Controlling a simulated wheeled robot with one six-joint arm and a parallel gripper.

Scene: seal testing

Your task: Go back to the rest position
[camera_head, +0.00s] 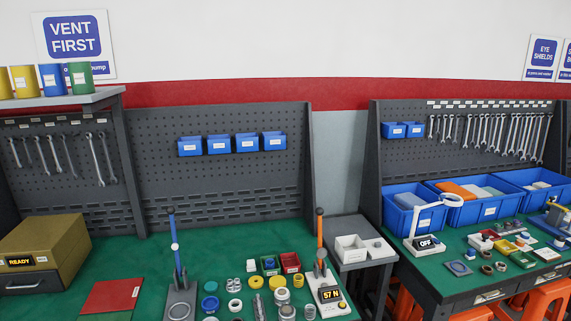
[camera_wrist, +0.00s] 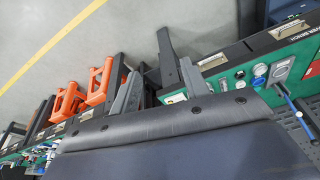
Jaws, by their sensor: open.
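My gripper (camera_wrist: 141,50) shows in the wrist view, where its two dark fingers stand apart over the grey floor with nothing between them. The gripper and arm do not show in the head view. In that view the green workbench (camera_head: 145,255) carries a press with a blue handle (camera_head: 176,250), a press with an orange handle (camera_head: 320,240) and a display reading 57 N (camera_head: 330,295). Several rings, caps and small parts lie between the presses.
An olive box marked READY (camera_head: 65,245) stands at the left. A second green bench (camera_head: 460,250) at the right holds blue bins (camera_head: 405,200). A grey stand (camera_head: 350,225) fills part of the gap. Orange stools (camera_wrist: 100,85) and open floor (camera_wrist: 65,45) show in the wrist view.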

